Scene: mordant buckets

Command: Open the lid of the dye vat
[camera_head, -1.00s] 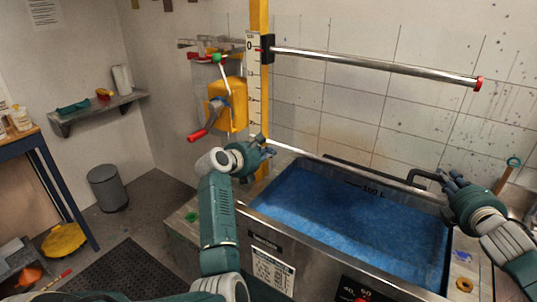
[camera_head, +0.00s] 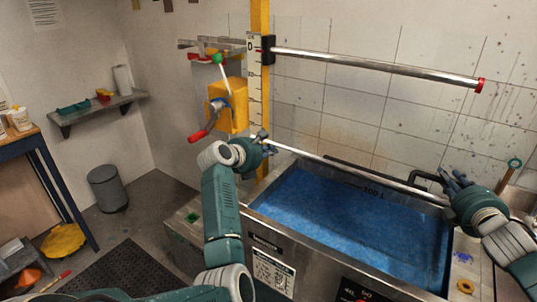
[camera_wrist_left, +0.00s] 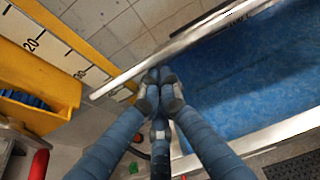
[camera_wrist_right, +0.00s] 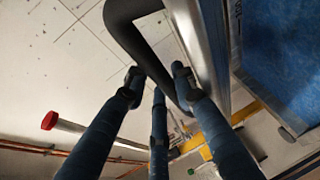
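The dye vat (camera_head: 275,238) is a metal tub, and its blue dye (camera_head: 345,220) shows in the head view. The lid (camera_head: 325,160) shows as a narrow metal strip, seen nearly edge-on, above the back of the vat; its exact angle cannot be told. My right gripper (camera_head: 450,180) is at the black lid handle (camera_head: 425,177). In the right wrist view the handle (camera_wrist_right: 142,50) lies between the closely spaced fingers, which look shut on it. My left gripper (camera_head: 267,147) is near the strip's left end. In the left wrist view its fingertips are together (camera_wrist_left: 160,85), with nothing seen between them.
A yellow post with a scale (camera_head: 253,95) and a yellow crank box (camera_head: 228,105) with a red-handled crank (camera_head: 203,131) stand close to my left gripper. A metal rail (camera_head: 375,65) with a red end crosses above the vat. A bin (camera_head: 107,188) stands left on the floor.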

